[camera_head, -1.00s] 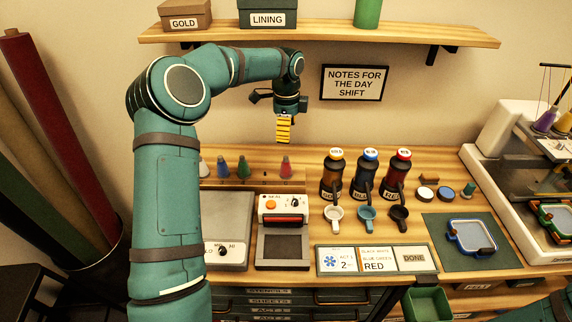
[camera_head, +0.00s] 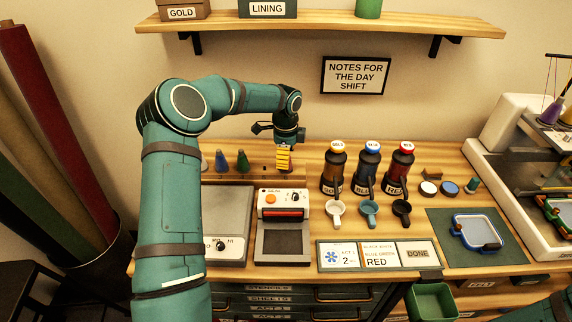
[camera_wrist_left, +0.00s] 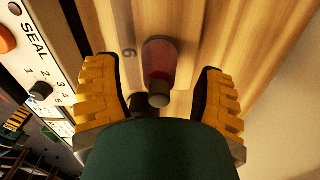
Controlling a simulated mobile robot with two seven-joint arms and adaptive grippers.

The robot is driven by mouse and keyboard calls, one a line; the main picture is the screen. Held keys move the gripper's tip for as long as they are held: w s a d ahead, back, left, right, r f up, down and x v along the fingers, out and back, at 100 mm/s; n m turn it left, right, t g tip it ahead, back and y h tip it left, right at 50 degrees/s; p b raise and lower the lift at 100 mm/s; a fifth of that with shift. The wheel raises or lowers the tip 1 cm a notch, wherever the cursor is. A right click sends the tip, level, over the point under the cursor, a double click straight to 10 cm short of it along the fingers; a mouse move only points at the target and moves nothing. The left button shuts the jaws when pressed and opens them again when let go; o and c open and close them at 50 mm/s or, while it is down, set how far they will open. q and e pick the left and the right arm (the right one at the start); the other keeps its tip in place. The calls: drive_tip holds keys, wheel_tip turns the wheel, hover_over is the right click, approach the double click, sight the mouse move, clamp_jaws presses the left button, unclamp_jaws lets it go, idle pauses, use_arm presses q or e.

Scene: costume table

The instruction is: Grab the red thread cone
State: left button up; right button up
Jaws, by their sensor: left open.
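In the head view my left gripper (camera_head: 284,160) points down at the back of the table, behind the sealing machine, and hides the red cone.
Blue (camera_head: 221,161) and green (camera_head: 243,161) cones stand left of my left gripper. The sealing machine (camera_head: 283,215) is in front. Several bottles, including a gold-labelled one (camera_head: 334,172), stand to the right. A shelf (camera_head: 320,25) runs above.

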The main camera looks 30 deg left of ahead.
use_arm(q)
clamp_jaws()
drive_tip(key=shift+f, duration=0.1)
idle(0.3)
